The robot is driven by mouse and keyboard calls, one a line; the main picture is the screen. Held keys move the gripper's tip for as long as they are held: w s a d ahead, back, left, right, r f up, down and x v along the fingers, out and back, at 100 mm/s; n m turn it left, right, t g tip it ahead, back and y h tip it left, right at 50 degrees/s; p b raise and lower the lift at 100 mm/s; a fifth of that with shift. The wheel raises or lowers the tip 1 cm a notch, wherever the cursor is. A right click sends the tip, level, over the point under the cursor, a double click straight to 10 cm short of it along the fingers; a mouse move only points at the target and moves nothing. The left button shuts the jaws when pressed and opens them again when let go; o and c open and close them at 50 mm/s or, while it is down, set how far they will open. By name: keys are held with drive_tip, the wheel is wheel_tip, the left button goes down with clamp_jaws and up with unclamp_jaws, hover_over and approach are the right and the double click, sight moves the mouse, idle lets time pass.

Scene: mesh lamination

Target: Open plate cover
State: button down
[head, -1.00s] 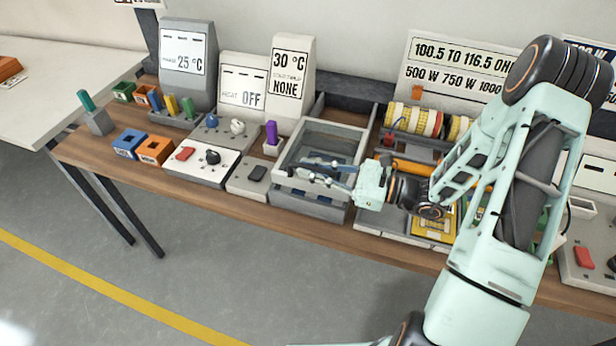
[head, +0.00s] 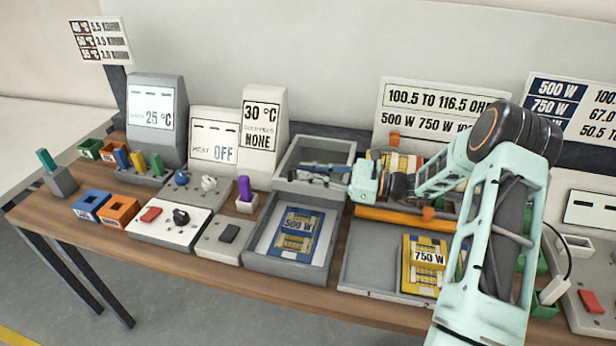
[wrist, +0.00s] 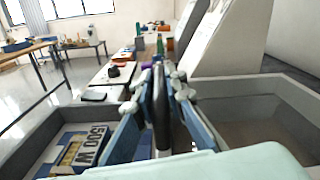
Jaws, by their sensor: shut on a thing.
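The plate also shows at lower left in the wrist view (wrist: 75,150). My gripper (head: 308,170) reaches in from the right at the cover's front side. In the wrist view its blue-grey fingers (wrist: 161,92) are closed around a dark bar-like handle (wrist: 161,118). The handle is hidden in the head view.
A second bay to the right holds a yellow 750 W plate (head: 424,265), with an orange bar (head: 400,217) behind it. A purple peg (head: 244,190) stands left of the cover. Display units (head: 262,130) stand close behind on the left.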

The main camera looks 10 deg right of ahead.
drive_tip(key=shift+s, duration=0.1)
drive_tip(key=c, duration=2)
unclamp_jaws()
drive_tip(key=shift+o, duration=0.2)
drive_tip(key=shift+d, duration=0.15)
drive_tip(key=v, duration=1.2)
